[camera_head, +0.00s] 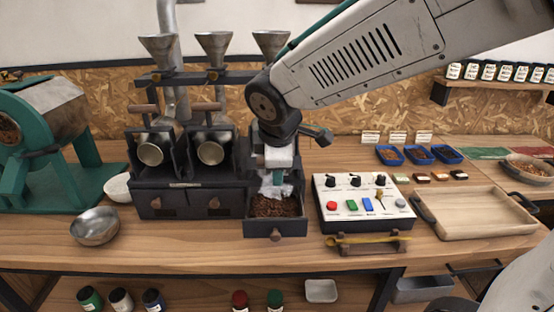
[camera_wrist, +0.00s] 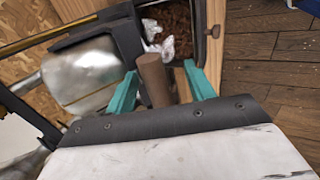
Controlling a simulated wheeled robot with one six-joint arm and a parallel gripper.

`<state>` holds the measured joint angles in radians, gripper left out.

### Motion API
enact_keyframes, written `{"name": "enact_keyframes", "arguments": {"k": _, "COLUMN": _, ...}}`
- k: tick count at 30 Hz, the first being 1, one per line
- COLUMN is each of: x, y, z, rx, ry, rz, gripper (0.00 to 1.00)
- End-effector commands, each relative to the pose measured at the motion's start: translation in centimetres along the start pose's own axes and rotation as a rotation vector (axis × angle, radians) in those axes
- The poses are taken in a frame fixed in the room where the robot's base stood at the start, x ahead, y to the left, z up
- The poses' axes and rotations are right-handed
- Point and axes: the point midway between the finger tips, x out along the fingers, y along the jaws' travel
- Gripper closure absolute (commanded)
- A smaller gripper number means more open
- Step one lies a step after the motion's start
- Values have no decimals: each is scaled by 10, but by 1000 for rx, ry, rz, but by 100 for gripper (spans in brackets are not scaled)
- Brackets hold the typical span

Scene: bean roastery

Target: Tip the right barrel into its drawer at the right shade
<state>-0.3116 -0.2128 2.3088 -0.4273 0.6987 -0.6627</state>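A dark roaster stands mid-counter with three bays. The left barrel (camera_head: 150,152) and middle barrel (camera_head: 210,152) show as metal drums with open mouths facing forward. My arm hides the right barrel in the head view; in the wrist view a shiny metal barrel (camera_wrist: 80,75) lies left of my gripper. The right drawer (camera_head: 275,234) is pulled out and holds brown beans (camera_head: 276,206), with white patches behind them that I cannot identify. My gripper (camera_wrist: 160,82) is open, its teal fingers on either side of a brown wooden handle (camera_wrist: 154,78), with gaps visible.
A control box (camera_head: 365,205) with coloured buttons stands right of the drawer. Blue sample trays (camera_head: 420,155) with label cards and small bean samples lie behind it. A wooden tray (camera_head: 475,212) is at right, a metal bowl (camera_head: 95,226) at left.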

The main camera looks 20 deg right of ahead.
Motion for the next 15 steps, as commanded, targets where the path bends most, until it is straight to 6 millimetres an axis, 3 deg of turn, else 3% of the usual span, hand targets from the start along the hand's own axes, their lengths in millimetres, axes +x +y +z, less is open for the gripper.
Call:
{"name": "enact_keyframes", "arguments": {"k": 8, "x": 0, "y": -4, "z": 2, "rx": -2, "ry": -6, "rz": -9, "gripper": 55}}
{"name": "enact_keyframes", "arguments": {"k": 15, "x": -39, "y": -2, "z": 0, "rx": -1, "ry": 0, "rz": -1, "gripper": 55}}
